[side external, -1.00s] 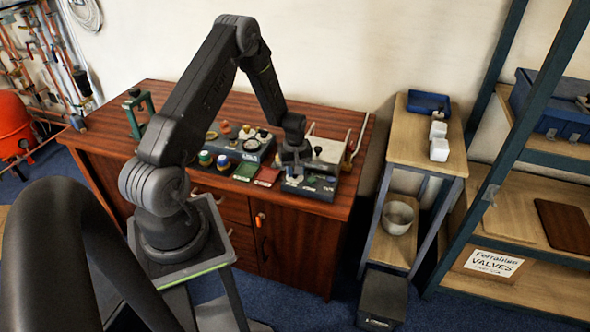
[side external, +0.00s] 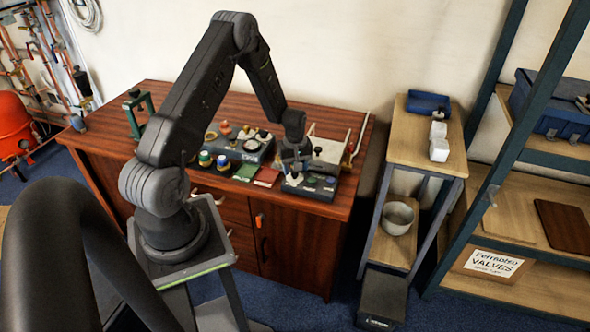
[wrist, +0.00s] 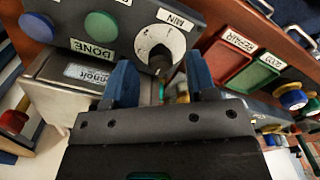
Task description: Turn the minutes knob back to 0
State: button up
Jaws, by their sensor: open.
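My gripper (wrist: 161,80) is open, with a blue finger on either side and nothing held. In the side view my gripper (side external: 293,165) hangs over the control box (side external: 312,187) at the right of the bench, hiding the knob there.
A green button (wrist: 101,25) and a blue button (wrist: 37,27) sit on the box beside the DONE label. A red tray (wrist: 222,65) and a green tray (wrist: 254,76) lie close by. More fittings and a metal block (side external: 328,152) crowd the bench around my gripper.

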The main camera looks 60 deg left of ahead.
notch_tip(320, 180, up, 13)
jog(key=shift+f, duration=0.2)
dwell(0.3)
jog(key=s+d+r+m+t, duration=0.2)
jog(key=d+r+m, duration=0.5)
jog(key=d+r, duration=0.75)
jog(key=s+d+r+m+t, duration=0.1)
jog(key=s+d+r+m, duration=0.2)
jog(key=s+d, duration=0.3)
jog(key=s+d+r+m+t, duration=0.2)
jog(key=s+d+r+m, duration=0.2)
jog(key=s, duration=0.5)
jog(key=d+m, duration=0.2)
jog(key=d, duration=0.1)
jog(key=shift+t, duration=0.3)
